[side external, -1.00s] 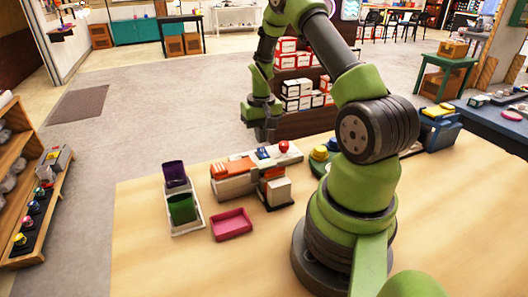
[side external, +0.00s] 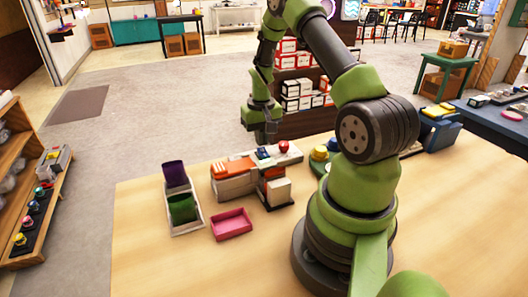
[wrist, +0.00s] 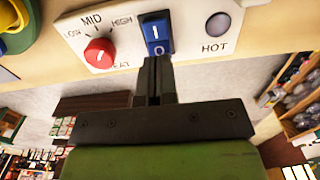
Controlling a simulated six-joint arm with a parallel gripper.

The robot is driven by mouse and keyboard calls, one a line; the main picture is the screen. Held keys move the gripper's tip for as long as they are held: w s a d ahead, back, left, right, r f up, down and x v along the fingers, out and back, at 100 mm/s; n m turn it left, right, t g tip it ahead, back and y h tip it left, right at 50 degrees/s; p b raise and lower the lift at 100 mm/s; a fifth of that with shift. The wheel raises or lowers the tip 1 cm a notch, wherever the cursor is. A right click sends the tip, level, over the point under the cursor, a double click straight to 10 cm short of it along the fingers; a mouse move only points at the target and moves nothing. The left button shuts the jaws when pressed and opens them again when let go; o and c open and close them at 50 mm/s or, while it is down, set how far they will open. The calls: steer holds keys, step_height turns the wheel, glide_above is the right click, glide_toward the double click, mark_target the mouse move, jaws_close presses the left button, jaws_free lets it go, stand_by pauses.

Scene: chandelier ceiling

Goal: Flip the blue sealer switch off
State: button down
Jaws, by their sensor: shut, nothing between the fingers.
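The blue sealer switch (wrist: 157,34) is a rocker marked I and O, set in a white panel (wrist: 190,28) in the wrist view. My gripper (wrist: 157,62) is shut and empty, with its fingertips at the O end of the switch. I cannot tell whether they touch it or which way the rocker is tilted. In the side view my gripper (side external: 268,138) hangs over the back of the sealer (side external: 238,180), just above the small blue switch (side external: 264,153).
A red heat knob (wrist: 99,52) and a grey HOT lamp (wrist: 218,25) flank the switch.

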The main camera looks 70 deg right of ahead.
steer(key=shift+f, duration=0.9)
stand_by(0.3)
steer(key=shift+r, duration=3.5)
steer(key=shift+r, duration=0.1)
